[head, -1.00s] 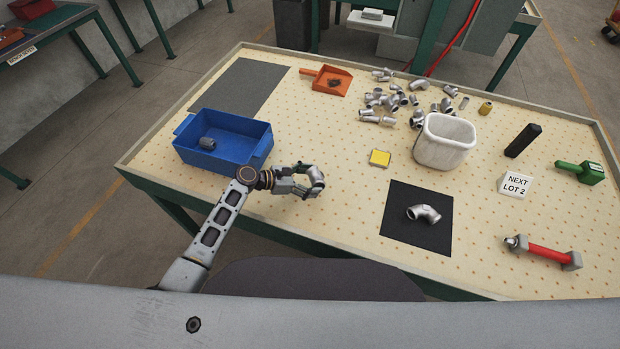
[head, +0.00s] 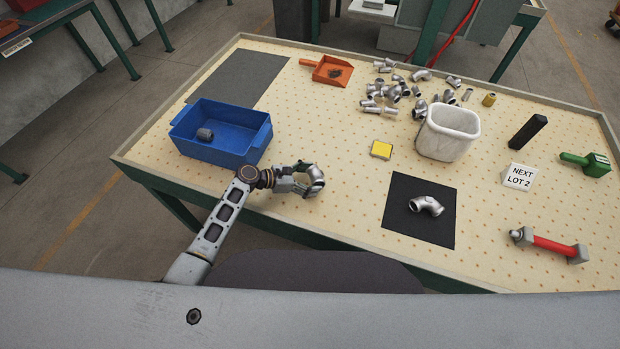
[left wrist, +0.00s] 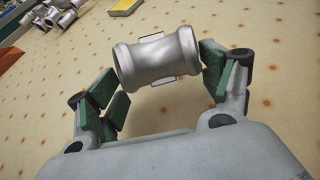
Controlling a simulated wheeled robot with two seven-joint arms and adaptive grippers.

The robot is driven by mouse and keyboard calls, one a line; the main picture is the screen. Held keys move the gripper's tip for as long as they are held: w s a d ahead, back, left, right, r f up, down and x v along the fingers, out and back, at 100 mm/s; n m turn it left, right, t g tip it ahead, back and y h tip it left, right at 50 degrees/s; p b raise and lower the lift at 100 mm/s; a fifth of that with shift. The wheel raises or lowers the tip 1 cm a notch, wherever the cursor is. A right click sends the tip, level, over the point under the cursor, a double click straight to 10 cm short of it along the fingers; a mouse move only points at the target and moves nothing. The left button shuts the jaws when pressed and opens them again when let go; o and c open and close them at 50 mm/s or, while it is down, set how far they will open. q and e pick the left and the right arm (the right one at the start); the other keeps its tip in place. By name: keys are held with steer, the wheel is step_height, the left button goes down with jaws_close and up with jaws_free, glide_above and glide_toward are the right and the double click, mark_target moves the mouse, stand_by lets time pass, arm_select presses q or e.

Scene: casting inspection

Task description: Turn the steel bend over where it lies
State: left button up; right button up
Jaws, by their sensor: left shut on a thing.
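My left gripper (head: 308,182) is shut on a silvery steel bend (head: 316,176) near the table's front edge, right of the blue bin. In the left wrist view the steel bend (left wrist: 158,60) lies crosswise between the green-padded fingers, a thick collar at each end. I cannot tell whether it touches the table. A second silvery bend (head: 428,206) lies on the black mat (head: 408,233), away from the gripper. My right gripper is not in view.
The blue bin (head: 230,155) holds a grey fitting (head: 204,135). A white bin (head: 448,135), a yellow block (head: 381,149) and several loose fittings stand farther back. A "NEXT LOT 2" sign (head: 519,177) and red-handled tool (head: 550,244) are at right. Table between gripper and mat is clear.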

arm_select(q)
steer(key=shift+f+b, duration=0.3)
steer(key=shift+f, duration=0.15)
stand_by(0.9)
steer(key=o, duration=1.5)
steer(key=shift+o, duration=0.2)
steer(key=shift+f, duration=0.1)
steer(key=shift+v, duration=6.05)
